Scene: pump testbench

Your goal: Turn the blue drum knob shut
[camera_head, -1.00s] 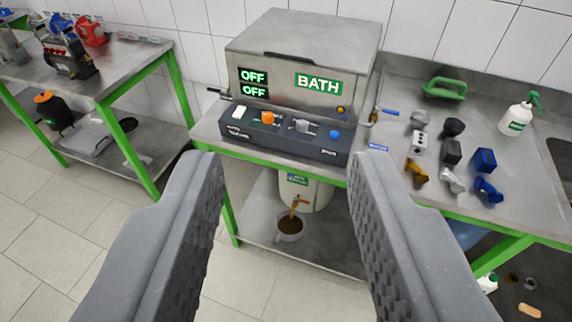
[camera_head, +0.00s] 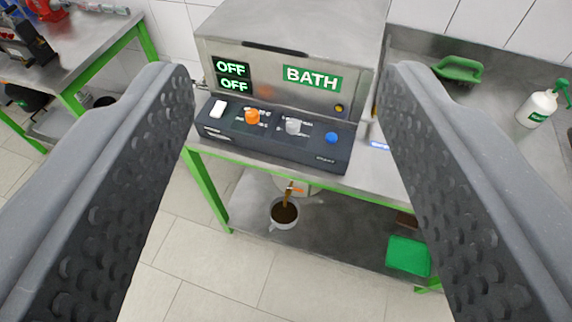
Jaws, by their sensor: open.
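My gripper (camera_head: 290,85) is open and empty, with its two grey fingers reaching up both sides of the view. A round blue knob (camera_head: 332,138) sits at the right end of the dark control panel (camera_head: 222,139) of the bath, between the fingers in the picture and beyond them. Below the table, a pale drum (camera_head: 300,184) shows only in part, with an orange tap (camera_head: 294,190). Brown liquid runs from the tap into a pot (camera_head: 284,213). I cannot tell any blue drum here; the right finger hides part of the space under the table.
The bath (camera_head: 290,55) shows two OFF displays. Its panel also bears a white switch (camera_head: 218,108), an orange knob (camera_head: 252,116) and a grey knob (camera_head: 293,126). A green box (camera_head: 408,256) lies below.

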